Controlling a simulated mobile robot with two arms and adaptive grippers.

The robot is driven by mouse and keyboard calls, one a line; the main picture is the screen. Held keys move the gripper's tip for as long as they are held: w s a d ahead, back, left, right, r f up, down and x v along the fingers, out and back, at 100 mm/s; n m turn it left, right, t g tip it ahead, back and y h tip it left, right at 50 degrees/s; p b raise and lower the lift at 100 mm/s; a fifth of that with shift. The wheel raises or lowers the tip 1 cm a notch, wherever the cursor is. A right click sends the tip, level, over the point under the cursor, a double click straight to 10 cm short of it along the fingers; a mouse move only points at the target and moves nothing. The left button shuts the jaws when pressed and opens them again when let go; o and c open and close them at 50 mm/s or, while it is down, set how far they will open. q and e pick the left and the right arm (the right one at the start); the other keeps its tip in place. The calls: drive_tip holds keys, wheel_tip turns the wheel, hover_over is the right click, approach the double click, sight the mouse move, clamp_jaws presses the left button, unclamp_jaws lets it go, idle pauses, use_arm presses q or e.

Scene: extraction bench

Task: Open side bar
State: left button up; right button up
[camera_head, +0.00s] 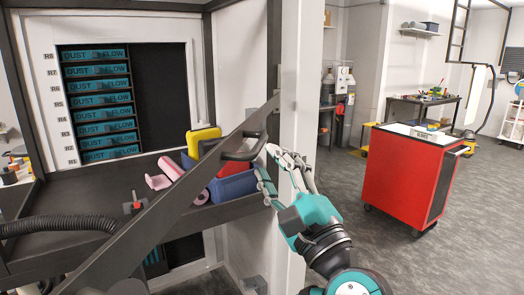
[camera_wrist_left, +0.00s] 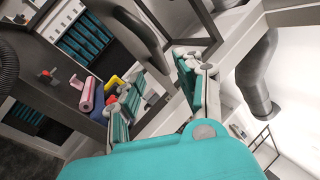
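The side bar (camera_head: 172,198) is a long dark bar that slants up from lower left to the white post in the head view. A dark curved handle (camera_head: 243,155) sits on its upper part. The handle also seems to show as the dark curved piece (camera_wrist_left: 143,36) in the left wrist view. My left gripper (camera_head: 264,160) is open, its fingertips close to the right side of the handle. In the left wrist view the fingers (camera_wrist_left: 156,74) stand apart with nothing between them. Contact with the handle cannot be told. My right gripper is out of view.
A white post (camera_head: 297,80) stands right beside my left gripper. A red cart (camera_head: 405,178) stands on open floor at right.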

use_arm(q)
drive_tip(key=v, duration=0.6)
